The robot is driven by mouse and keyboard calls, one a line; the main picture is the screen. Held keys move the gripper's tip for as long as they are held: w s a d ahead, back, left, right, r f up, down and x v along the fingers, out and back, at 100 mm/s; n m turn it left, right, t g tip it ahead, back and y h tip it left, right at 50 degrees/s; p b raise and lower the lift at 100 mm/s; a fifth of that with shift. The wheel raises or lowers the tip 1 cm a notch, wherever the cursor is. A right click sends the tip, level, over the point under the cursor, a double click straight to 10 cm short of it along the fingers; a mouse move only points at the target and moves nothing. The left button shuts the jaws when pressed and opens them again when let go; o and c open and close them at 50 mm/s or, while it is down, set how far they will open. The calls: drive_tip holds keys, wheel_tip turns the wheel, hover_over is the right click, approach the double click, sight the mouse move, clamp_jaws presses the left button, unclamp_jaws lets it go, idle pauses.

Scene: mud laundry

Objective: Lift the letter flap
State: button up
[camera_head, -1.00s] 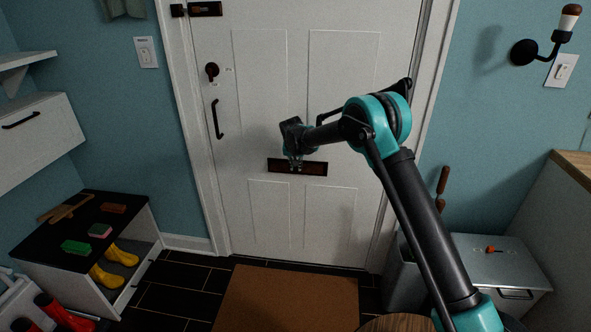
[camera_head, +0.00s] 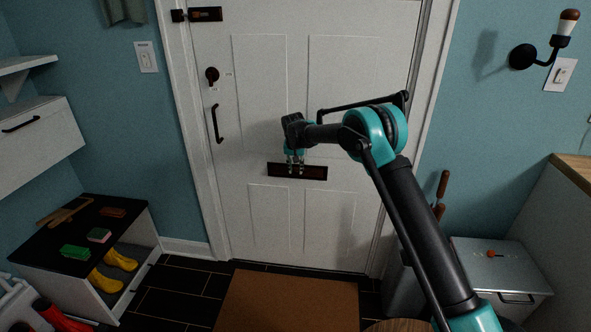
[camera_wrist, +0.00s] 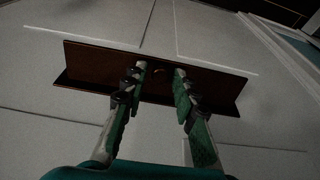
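The letter flap (camera_head: 315,172) is a dark brown, wide, low plate on the white door (camera_head: 340,215), below the door's middle. My gripper (camera_head: 296,171) is in front of it, fingers pointing down, with the tips over the left-middle part of the plate. In the wrist view the flap (camera_wrist: 95,62) spans the upper picture, with a ledge-like lower strip. My gripper (camera_wrist: 160,69) shows there with two fingers apart and nothing held between them. The tips overlap the plate. I cannot tell whether they touch it, or whether the flap is raised.
A black door handle (camera_head: 217,123) and a lock knob (camera_head: 212,75) are on the door's left. A brown mat (camera_head: 290,300) lies below. A shoe bench (camera_head: 140,238) stands left, a grey lidded box (camera_head: 515,258) right. The door face around the flap is clear.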

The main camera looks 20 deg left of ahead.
drive_tip(key=shift+o, duration=0.6)
drive_tip(key=v, duration=1.2)
